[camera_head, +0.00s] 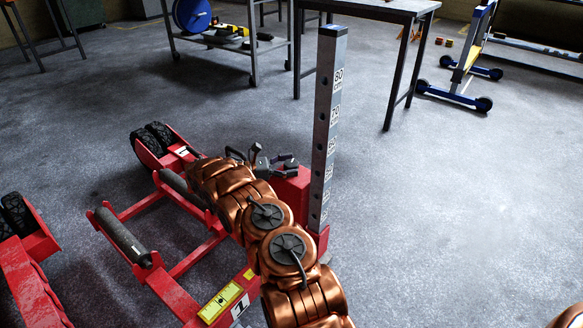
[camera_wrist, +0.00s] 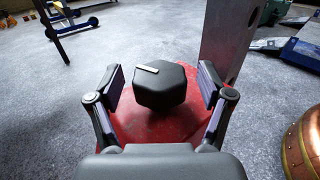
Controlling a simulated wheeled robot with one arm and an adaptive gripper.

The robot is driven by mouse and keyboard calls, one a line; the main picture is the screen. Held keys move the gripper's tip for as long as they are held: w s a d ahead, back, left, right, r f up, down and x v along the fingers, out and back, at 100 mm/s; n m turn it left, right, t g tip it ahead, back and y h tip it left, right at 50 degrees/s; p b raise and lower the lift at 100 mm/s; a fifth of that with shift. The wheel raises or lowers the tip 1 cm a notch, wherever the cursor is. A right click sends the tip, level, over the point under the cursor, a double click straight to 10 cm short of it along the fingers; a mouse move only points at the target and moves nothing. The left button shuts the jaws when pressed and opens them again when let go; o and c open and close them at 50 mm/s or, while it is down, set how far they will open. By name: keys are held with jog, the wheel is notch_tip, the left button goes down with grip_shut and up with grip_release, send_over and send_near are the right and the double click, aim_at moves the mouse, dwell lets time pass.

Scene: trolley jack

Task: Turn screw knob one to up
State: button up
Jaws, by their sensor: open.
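The screw knob (camera_wrist: 160,87) is a black, rounded hexagonal knob with a pale pointer bar at the upper left of its top. It stands above a red base (camera_wrist: 150,128) of the trolley jack (camera_head: 200,262), which bears a label "1" (camera_head: 240,305) in the head view. My gripper (camera_wrist: 161,82) is open, with one finger on each side of the knob and visible gaps between. In the head view my gripper (camera_head: 262,160) is beside the grey post, and I cannot clearly make out the knob there.
A tall grey post (camera_head: 325,120) with height numbers rises close to the right of my gripper. A second red jack (camera_head: 35,285) stands at the left edge. A trolley (camera_head: 225,45), a table (camera_head: 370,10) and a blue-wheeled stand (camera_head: 458,95) are farther back. Floor at right is clear.

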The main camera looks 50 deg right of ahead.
jog(key=shift+s+d, duration=0.15)
jog(key=shift+d, duration=0.1)
jog(key=shift+c, duration=0.4)
jog(key=c, duration=1.1)
